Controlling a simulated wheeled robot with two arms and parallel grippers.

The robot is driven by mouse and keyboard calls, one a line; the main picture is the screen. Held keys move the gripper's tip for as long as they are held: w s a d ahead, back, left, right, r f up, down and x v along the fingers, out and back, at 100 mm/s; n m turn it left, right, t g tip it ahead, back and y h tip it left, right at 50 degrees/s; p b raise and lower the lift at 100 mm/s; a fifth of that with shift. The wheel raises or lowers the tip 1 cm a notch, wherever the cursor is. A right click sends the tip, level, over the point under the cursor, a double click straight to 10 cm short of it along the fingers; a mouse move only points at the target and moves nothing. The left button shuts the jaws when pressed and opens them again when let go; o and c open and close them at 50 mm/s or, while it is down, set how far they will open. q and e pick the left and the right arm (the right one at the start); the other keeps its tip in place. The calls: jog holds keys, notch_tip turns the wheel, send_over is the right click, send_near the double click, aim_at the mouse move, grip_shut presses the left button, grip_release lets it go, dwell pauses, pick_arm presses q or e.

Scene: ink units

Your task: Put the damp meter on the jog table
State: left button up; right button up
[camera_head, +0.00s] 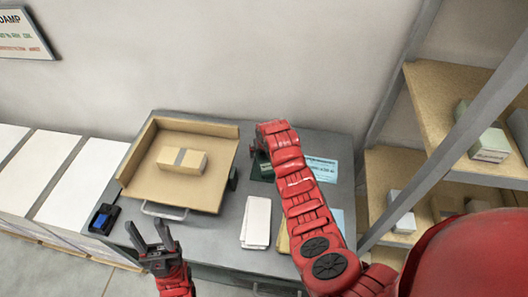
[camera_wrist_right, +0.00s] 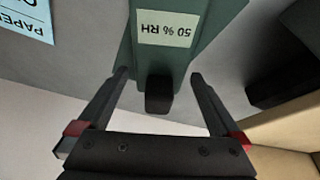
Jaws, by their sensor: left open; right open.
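The damp meter (camera_wrist_right: 168,60) is a dark green block with a pale "50 % RH" label and a black knob at its near end. In the head view, a dark green piece (camera_head: 263,171) beside my right forearm looks like it, mostly hidden. My right gripper (camera_wrist_right: 159,77) is open, its fingertips on either side of the meter's near end, not closed on it. The jog table (camera_head: 210,128) appears to be the tan tilted tray with raised back and left walls, holding a banded paper block (camera_head: 182,161). My left gripper (camera_head: 148,233) is open and empty at the bench's front edge.
White sheets or cards (camera_head: 256,222) lie on the grey bench (camera_head: 208,240) right of the tray. A blue-and-black item (camera_head: 103,219) sits at its front left corner. Pale blue papers (camera_head: 323,169) lie beyond my right arm. Shelves (camera_head: 450,95) stand at right; paper stacks (camera_head: 80,185) at left.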

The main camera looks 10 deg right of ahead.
aim_at(267, 164)
jog(key=shift+s+r+b, duration=0.15)
jog(key=shift+r+b, duration=0.15)
jog(key=shift+r, duration=0.3)
jog(key=b+v, duration=0.3)
jog(key=v, duration=0.8)
jog(key=shift+s+f, duration=0.1)
